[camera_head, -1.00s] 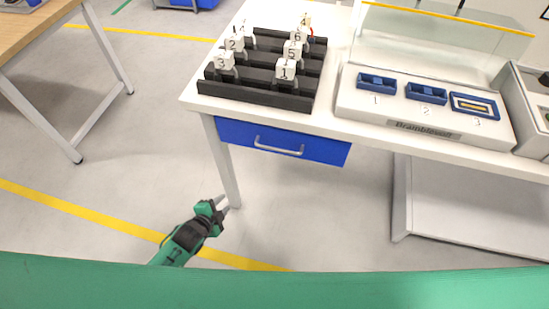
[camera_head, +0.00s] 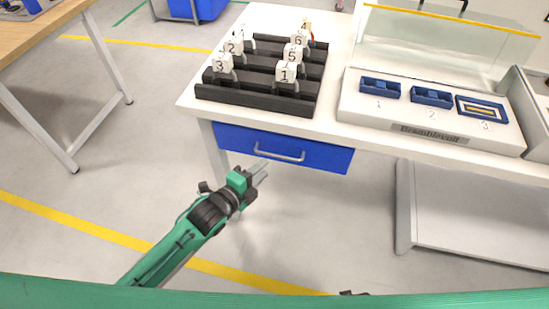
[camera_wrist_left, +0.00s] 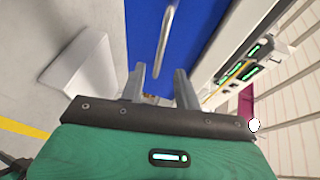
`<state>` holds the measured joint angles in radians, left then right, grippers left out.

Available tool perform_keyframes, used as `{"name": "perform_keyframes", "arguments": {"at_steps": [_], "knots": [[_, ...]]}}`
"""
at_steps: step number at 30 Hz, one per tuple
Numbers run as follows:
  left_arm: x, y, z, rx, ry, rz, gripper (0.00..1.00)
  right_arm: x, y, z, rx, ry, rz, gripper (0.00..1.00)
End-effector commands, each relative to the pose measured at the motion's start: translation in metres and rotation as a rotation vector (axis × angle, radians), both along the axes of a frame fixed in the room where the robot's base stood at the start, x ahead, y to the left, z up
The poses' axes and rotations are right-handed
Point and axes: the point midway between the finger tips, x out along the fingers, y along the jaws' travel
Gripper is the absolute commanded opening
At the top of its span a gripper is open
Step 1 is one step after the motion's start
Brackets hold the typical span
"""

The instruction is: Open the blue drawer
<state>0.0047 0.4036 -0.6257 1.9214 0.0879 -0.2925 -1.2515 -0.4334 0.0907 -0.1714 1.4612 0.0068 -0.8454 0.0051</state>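The blue drawer (camera_head: 325,159) hangs under the front edge of the white table and looks shut. Its silver bar handle (camera_head: 280,154) runs across the front. My left gripper (camera_head: 262,171) is just in front of and below the handle's left end in the head view, with nothing between its fingers. In the left wrist view my left gripper (camera_wrist_left: 162,88) has its two fingers apart, facing the blue drawer front (camera_wrist_left: 200,30). The handle (camera_wrist_left: 165,38) stands beyond the fingertips, lined up roughly between them, with no visible contact.
A black rack (camera_head: 255,97) with numbered white reel tags stands on the white table (camera_head: 190,98) above the drawer. A white panel (camera_head: 345,108) with blue numbered slots is to its right. A table leg (camera_head: 212,150) stands left of the drawer. The floor in front is open.

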Motion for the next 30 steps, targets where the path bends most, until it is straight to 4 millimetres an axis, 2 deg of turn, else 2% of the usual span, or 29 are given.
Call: {"name": "perform_keyframes", "arguments": {"at_steps": [3,9,15,23,28,30], "knots": [[0.021,-0.016,-0.004,-0.003,0.0,0.001,0.32,0.0,0.0,-0.001,0.0,0.0,0.0,0.36],[0.045,-0.033,-0.01,0.0,0.0,0.0,0.32,0.0,0.0,-0.001,0.0,0.0,0.001,0.36],[0.054,-0.039,-0.012,0.001,0.001,0.0,0.32,0.0,-0.001,-0.001,-0.001,0.0,0.001,0.36],[0.054,-0.04,-0.013,0.001,0.001,0.0,0.32,0.0,-0.001,-0.001,-0.001,0.001,0.001,0.36],[0.054,-0.039,-0.013,0.001,0.001,0.0,0.0,0.0,-0.001,-0.001,-0.001,0.0,0.001,0.36],[0.054,-0.039,-0.013,0.001,0.001,0.0,0.0,0.0,0.0,-0.001,-0.001,0.0,0.001,0.36]]}}
